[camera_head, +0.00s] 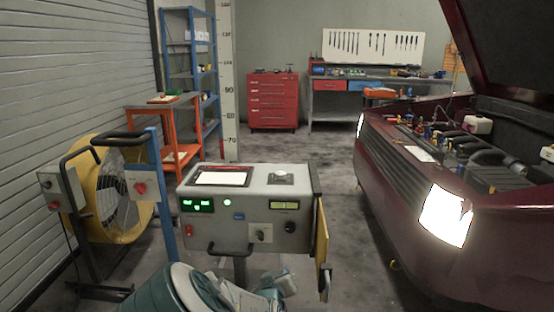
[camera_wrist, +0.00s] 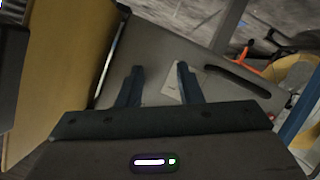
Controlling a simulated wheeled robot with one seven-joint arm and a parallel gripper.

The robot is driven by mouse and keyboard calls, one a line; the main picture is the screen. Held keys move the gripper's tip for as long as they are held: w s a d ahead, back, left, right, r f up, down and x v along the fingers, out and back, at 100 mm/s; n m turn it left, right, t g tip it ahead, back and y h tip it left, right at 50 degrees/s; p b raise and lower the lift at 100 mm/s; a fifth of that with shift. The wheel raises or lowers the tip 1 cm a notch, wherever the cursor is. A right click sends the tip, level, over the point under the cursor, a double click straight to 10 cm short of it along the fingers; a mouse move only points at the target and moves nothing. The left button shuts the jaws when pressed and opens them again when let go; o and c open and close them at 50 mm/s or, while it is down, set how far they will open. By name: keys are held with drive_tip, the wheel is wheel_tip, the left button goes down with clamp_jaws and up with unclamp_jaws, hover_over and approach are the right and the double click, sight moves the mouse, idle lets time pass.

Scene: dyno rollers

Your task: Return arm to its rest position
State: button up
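My gripper (camera_wrist: 160,72) shows in the wrist view with its two dark fingers apart and nothing held between them. Beyond the fingers is a grey panel with a pale plate (camera_wrist: 171,88) and a black bar handle (camera_wrist: 238,82), apparently the front of the console. In the head view my teal and white arm (camera_head: 190,290) is folded low at the bottom centre, in front of the grey console (camera_head: 250,190). The gripper's fingers cannot be made out there. I cannot tell the exact gap between fingers and panel.
A yellow panel (camera_head: 322,240) hangs on the console's right side. A yellow fan (camera_head: 110,195) and blue post (camera_head: 162,195) stand left. A maroon car (camera_head: 400,190) with raised hood stands right. A red tool cabinet (camera_head: 273,100) and workbench (camera_head: 340,100) are behind. Floor between console and car is clear.

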drive_tip(key=s+d+r+m+g+p, duration=0.1)
drive_tip(key=s+d+r+g+p, duration=0.2)
drive_tip(key=s+r, duration=0.7)
drive_tip(key=s+d+r+m+g+y+p, duration=0.1)
drive_tip(key=s+d+r+m+g+p, duration=0.1)
drive_tip(key=s+d+r+g+p, duration=0.2)
drive_tip(key=s+d+r+m+g+y+p, duration=0.1)
drive_tip(key=s+d+r+g+p, duration=0.2)
drive_tip(key=s+d+r+p, duration=0.5)
drive_tip(key=s+r+p, duration=0.6)
drive_tip(key=s+r, duration=0.2)
drive_tip(key=r, duration=0.6)
drive_tip(key=shift+g, duration=0.3)
drive_tip(key=shift+w+a, duration=0.1)
